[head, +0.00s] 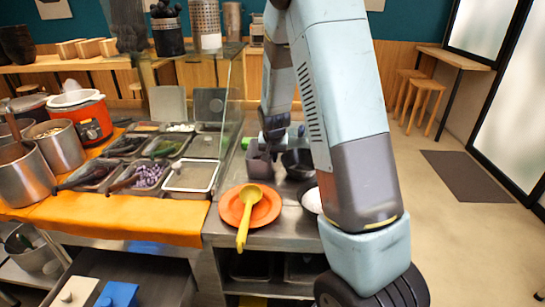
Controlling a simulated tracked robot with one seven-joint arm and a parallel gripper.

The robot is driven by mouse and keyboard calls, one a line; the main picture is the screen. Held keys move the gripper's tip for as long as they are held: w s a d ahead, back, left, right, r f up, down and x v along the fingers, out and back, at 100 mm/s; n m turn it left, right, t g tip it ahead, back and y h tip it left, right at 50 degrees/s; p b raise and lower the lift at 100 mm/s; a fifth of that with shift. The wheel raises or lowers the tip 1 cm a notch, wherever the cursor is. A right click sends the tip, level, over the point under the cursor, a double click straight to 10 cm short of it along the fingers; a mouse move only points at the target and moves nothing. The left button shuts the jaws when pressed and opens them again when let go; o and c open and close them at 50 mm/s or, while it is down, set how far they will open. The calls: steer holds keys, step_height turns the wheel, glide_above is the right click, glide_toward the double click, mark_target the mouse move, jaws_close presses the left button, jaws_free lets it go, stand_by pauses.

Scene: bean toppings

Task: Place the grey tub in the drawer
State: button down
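A small grey tub (259,163) stands on the steel counter, behind the orange plate. My gripper (268,147) is small and dark in the head view, reaching down at the tub's right rim. I cannot tell whether its fingers touch the tub or how far apart they are. What looks like an open drawer (165,272) is at the lower left, below the orange-covered counter. A blue block-like item (118,294) and a cream one (78,291) show at its near left.
An orange plate (266,213) with a yellow ladle (246,215) lies in front of the tub. Dark bowls (297,163) stand to its right, partly behind my arm. A glass screen (232,95) and topping trays (190,177) are to the left. Open floor (465,235) lies right.

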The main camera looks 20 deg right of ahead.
steer(key=c, duration=1.5)
jaws_free()
steer(key=shift+f, duration=0.1)
steer(key=shift+c, duration=0.2)
